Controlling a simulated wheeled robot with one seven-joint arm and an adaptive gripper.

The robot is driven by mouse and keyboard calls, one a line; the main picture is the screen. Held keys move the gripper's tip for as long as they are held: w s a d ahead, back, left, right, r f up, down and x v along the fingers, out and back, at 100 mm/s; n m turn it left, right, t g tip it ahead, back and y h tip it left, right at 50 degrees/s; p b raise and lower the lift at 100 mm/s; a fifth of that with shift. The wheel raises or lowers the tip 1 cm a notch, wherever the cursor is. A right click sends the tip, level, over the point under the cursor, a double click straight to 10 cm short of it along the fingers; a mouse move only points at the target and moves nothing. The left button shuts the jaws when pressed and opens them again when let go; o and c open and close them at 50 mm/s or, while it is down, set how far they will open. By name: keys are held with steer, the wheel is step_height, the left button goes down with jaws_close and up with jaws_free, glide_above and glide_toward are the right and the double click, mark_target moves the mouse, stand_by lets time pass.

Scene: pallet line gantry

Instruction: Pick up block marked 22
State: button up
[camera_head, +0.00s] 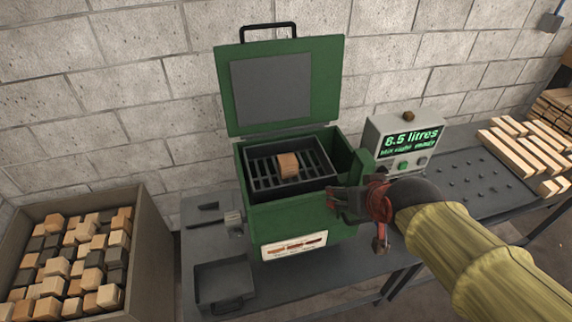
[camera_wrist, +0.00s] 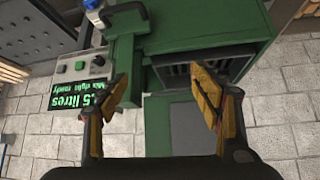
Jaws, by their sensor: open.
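A single wooden block (camera_head: 288,165) sits on the dark slatted grate (camera_head: 262,181) inside an open green box (camera_head: 262,222). No number on it can be read. My gripper (camera_head: 338,203) is at the right front edge of the green box, to the right of and nearer than the block. In the wrist view my gripper (camera_wrist: 165,88) has its two yellow-padded fingers spread wide, with nothing between them. The green box (camera_wrist: 205,30) shows beyond the fingers there, with part of its dark slatted opening beside the right finger. I cannot make out the block in the wrist view.
The green lid (camera_head: 330,75) stands open at the back. A display unit (camera_head: 405,140) reading 8.5 litres stands right of the box. A bin (camera_head: 150,255) of mixed light and dark blocks is at left. A shallow tray (camera_head: 225,285) lies front left. Timber strips (camera_head: 520,150) lie at right.

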mark_target(289, 163)
steer(key=w+a+f+n+t+y+p, duration=0.25)
steer(key=w+a+t+p, duration=0.25)
steer(key=w+a, duration=1)
steer(key=shift+m+y, duration=0.25)
steer(key=f, duration=0.2)
steer(key=w+d+f, duration=0.1)
steer(key=f, duration=0.2)
steer(key=w+d+f, duration=0.1)
steer(key=f, duration=0.2)
steer(key=shift+w, duration=0.1)
steer(key=shift+x, duration=3.75)
steer(key=shift+r, duration=0.1)
steer(key=shift+c, duration=0.7)
steer(key=c, duration=1.3)
steer(key=shift+o, duration=0.2)
